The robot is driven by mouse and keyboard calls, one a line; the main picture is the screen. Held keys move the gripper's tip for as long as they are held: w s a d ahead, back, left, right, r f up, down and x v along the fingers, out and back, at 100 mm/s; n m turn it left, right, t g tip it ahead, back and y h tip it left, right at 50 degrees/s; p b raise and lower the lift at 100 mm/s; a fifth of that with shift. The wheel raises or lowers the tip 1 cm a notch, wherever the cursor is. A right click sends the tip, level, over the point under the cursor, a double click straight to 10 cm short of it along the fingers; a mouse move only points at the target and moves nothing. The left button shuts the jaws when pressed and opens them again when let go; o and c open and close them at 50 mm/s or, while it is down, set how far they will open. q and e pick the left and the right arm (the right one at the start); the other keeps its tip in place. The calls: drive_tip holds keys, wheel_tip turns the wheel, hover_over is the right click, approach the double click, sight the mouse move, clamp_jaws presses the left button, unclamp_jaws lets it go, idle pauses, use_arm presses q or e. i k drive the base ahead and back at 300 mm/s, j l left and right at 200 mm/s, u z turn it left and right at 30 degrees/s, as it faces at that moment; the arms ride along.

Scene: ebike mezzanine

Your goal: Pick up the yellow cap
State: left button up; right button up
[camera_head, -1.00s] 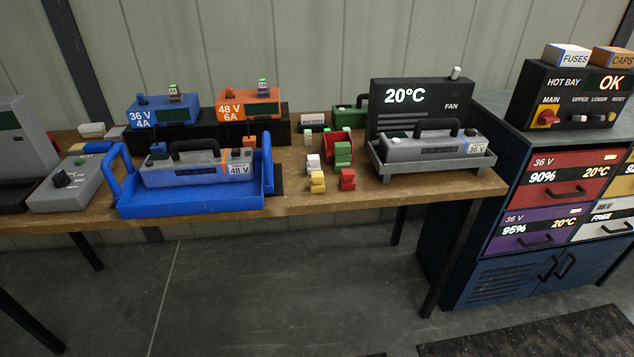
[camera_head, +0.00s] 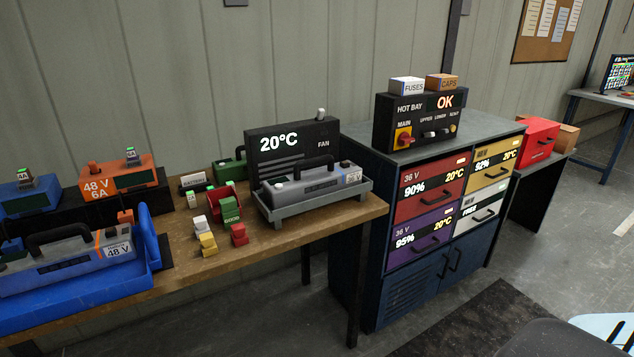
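A small yellow block-shaped piece (camera_head: 208,244), which looks like the yellow cap, sits near the front edge of the wooden bench (camera_head: 290,229). A white piece (camera_head: 201,225) stands just behind it and a red piece (camera_head: 239,234) to its right. A green piece marked GOOD (camera_head: 230,211) stands behind the red one. An orange box labelled CAPS (camera_head: 442,81) sits on top of the hot bay unit.
A grey tray with a battery (camera_head: 312,184) stands right of the small pieces, and a blue tray (camera_head: 150,240) with a 48 V battery stands left. A dark blue cabinet (camera_head: 395,299) with coloured drawers adjoins the bench. Open floor and a dark mat (camera_head: 470,318) lie in front.

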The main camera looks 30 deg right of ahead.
sight(208, 247)
drive_tip(key=i+j, duration=0.4)
drive_tip(key=i+j+z, duration=0.15)
drive_tip(key=i+j, duration=0.25)
drive_tip(key=j, duration=0.15)
